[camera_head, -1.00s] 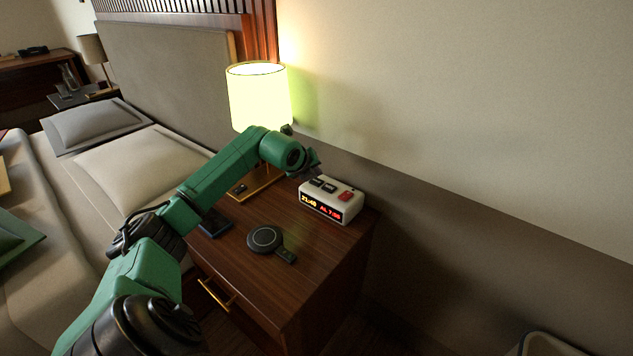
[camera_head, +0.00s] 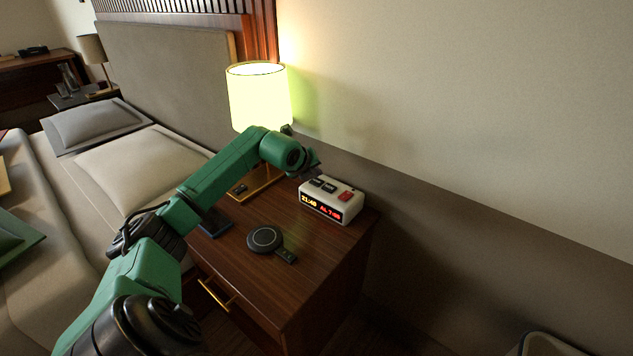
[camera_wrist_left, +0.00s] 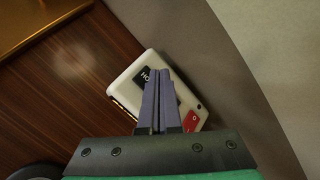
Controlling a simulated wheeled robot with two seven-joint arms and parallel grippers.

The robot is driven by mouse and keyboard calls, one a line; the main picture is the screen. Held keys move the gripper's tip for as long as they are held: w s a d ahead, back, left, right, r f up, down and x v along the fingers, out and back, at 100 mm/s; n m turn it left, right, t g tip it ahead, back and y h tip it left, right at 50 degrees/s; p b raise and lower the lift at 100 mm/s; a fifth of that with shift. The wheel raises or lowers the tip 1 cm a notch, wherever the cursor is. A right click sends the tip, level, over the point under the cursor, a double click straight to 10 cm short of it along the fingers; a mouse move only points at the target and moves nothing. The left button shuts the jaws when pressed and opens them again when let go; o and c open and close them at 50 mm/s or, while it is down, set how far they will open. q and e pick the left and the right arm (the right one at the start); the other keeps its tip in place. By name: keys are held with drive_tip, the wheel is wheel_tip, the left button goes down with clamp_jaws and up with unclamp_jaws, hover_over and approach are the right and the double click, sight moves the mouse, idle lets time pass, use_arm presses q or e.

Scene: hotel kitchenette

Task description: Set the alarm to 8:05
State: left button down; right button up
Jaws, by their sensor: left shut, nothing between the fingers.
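The alarm clock (camera_head: 332,203) is a white box on the nightstand, with dark buttons and one red button on top. Its front display shows 21:40 in yellow and a red alarm time that looks like AL 7:00, the last digits too small to be sure. My left gripper (camera_head: 314,172) is at the clock's rear left top edge. In the left wrist view its shut, empty fingers (camera_wrist_left: 160,75) overlap the clock (camera_wrist_left: 128,82), beside a dark button lettered "HO" (camera_wrist_left: 146,77); the red button (camera_wrist_left: 190,121) is to their right. Contact cannot be told. My right gripper is out of view.
A lit lamp (camera_head: 259,97) stands behind my left arm on the nightstand (camera_head: 300,285). A round black charger pad (camera_head: 265,238) lies in front of the clock. The wall (camera_head: 450,130) is close behind. A bed with pillows (camera_head: 130,165) is at left.

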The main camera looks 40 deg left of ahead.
sight(316, 184)
use_arm(q)
drive_tip(key=shift+f, duration=0.1)
drive_tip(key=shift+f+b, duration=0.3)
drive_tip(key=shift+b, duration=0.05)
drive_tip(key=shift+f+b, duration=0.35)
drive_tip(key=shift+f, duration=0.05)
idle(0.6)
drive_tip(key=shift+r, duration=0.15)
drive_tip(key=shift+r+p, duration=0.55)
drive_tip(key=shift+r, duration=0.1)
wheel_tip(316, 184, up, 5)
drive_tip(key=p, duration=0.3)
drive_tip(key=shift+p, duration=0.35)
